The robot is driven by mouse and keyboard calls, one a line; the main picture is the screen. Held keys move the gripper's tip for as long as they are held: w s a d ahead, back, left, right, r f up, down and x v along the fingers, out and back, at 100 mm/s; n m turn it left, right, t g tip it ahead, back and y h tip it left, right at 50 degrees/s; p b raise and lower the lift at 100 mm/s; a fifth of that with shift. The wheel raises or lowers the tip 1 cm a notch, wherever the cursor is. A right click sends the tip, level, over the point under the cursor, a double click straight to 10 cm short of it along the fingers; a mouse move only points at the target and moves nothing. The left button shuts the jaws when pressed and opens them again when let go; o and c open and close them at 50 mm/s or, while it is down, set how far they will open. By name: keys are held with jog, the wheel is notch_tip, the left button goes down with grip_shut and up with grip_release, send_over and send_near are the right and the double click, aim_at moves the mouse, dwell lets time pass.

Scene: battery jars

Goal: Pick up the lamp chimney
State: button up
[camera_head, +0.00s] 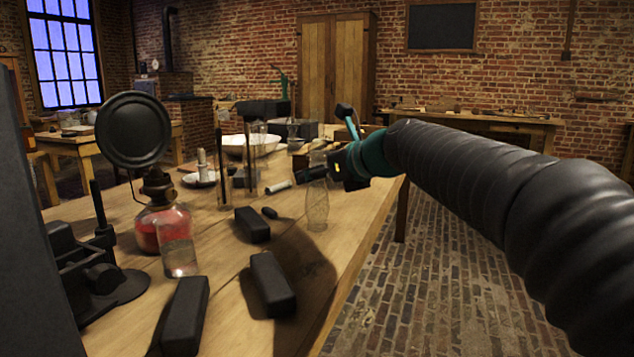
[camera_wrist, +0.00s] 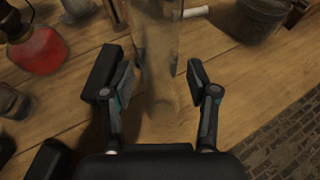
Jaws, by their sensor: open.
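The lamp chimney (camera_head: 317,208) is a clear glass tube with a bulge, standing upright near the table's right edge in the head view. My gripper (camera_head: 322,176) is at its upper part, reaching in from the right. In the wrist view, my gripper (camera_wrist: 158,82) is open, with one finger on each side of the clear glass chimney (camera_wrist: 157,45). Gaps show between the glass and both pads. The glass is faint and blurred there, so its lower end is hard to make out.
A red oil lamp (camera_head: 147,222) with a round black disc and a clear glass (camera_head: 178,258) stand at left. Black blocks (camera_head: 272,284) lie in front of the chimney. Thin rods, a white bowl (camera_head: 250,145) and a pale cylinder (camera_head: 278,187) are behind. The floor is open to the right.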

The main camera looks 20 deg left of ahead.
jog(key=shift+c, duration=0.3)
grip_shut()
jog(key=shift+r, duration=0.2)
